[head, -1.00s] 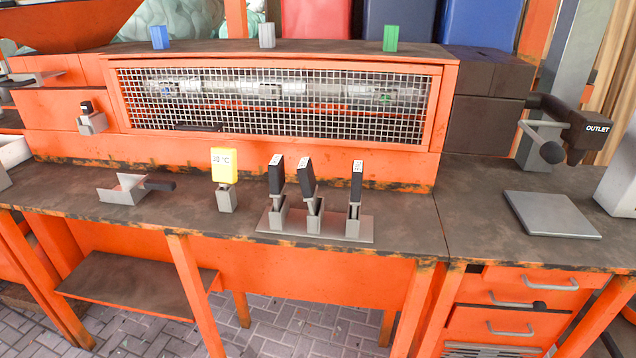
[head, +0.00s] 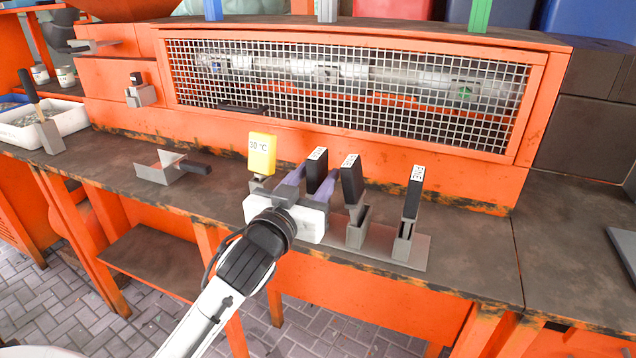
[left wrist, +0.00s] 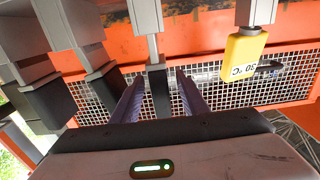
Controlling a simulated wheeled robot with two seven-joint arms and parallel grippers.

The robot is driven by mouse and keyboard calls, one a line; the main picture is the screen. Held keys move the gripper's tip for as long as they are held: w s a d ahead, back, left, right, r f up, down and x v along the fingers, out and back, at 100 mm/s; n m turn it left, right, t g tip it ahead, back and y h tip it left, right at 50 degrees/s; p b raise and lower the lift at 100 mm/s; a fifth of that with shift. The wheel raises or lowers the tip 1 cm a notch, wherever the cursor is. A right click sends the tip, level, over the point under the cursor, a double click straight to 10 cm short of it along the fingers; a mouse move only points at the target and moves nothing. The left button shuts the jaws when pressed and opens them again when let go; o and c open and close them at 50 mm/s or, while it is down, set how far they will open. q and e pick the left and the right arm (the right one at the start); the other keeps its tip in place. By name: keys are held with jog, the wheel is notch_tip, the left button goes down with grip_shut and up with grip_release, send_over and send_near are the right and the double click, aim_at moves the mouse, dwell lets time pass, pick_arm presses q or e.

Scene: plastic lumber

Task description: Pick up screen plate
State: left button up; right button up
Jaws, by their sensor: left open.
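Three upright black-handled pieces stand in a grey metal rack (head: 380,246) on the workbench: a left one (head: 316,168), a middle one (head: 351,180) and a right one (head: 413,192). Their small white labels are too small to read, so I cannot tell which is the screen plate. My left gripper (head: 307,182) is open at the left black handle, its purple fingers reaching toward it. In the left wrist view, that handle (left wrist: 158,95) shows between the open fingers (left wrist: 160,78), with no clear contact. The lower part of the left piece is hidden by my gripper. My right gripper is out of view.
A yellow 30 °C piece (head: 262,153) stands close left of my gripper. A mesh-fronted orange housing (head: 540,105) closes off the back.

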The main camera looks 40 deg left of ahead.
pick_arm(q)
jog(key=x, duration=0.5)
jog(key=shift+r, duration=0.15)
grip_shut()
